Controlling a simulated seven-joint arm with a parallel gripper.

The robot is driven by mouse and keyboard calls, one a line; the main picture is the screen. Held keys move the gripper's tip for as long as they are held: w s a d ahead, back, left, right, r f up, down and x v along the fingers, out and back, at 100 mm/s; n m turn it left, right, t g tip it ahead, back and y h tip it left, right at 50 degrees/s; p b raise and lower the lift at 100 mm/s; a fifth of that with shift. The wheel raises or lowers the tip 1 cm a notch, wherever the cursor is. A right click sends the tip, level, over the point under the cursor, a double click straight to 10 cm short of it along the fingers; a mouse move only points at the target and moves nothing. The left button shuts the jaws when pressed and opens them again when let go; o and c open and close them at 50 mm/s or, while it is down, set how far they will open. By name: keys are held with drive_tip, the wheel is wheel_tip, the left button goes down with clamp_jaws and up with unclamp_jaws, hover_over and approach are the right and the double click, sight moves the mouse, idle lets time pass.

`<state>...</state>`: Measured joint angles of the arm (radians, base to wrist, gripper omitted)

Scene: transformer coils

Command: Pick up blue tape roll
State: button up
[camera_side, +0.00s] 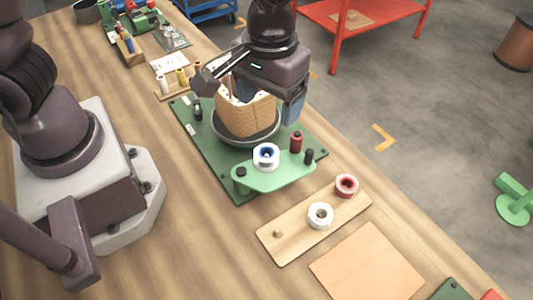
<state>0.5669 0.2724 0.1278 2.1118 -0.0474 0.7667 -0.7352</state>
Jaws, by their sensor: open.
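The blue tape roll (266,155) shows as a white ring with a blue centre. It sits on the light green arm plate (285,175) at the front of the dark green base. My gripper (249,96) is open, behind and above the roll in the picture. Its fingers appear on the left and right of a tan, basket-like coil (246,120); I cannot tell if they touch it. The roll is clear of the fingers.
The coil stands in a grey round dish on the dark green base plate (213,168). A dark red spool (296,142) and black posts stand near the roll. A wooden board (286,238) in front holds white (320,215) and red (346,185) rolls and a bare peg.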

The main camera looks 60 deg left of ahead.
sight(267, 155)
drive_tip(key=shift+n, duration=0.4)
drive_tip(key=f, duration=1.3)
drive_tip(key=shift+s+a, duration=0.15)
drive_tip(key=shift+a, duration=0.05)
drive_tip(key=c, duration=1)
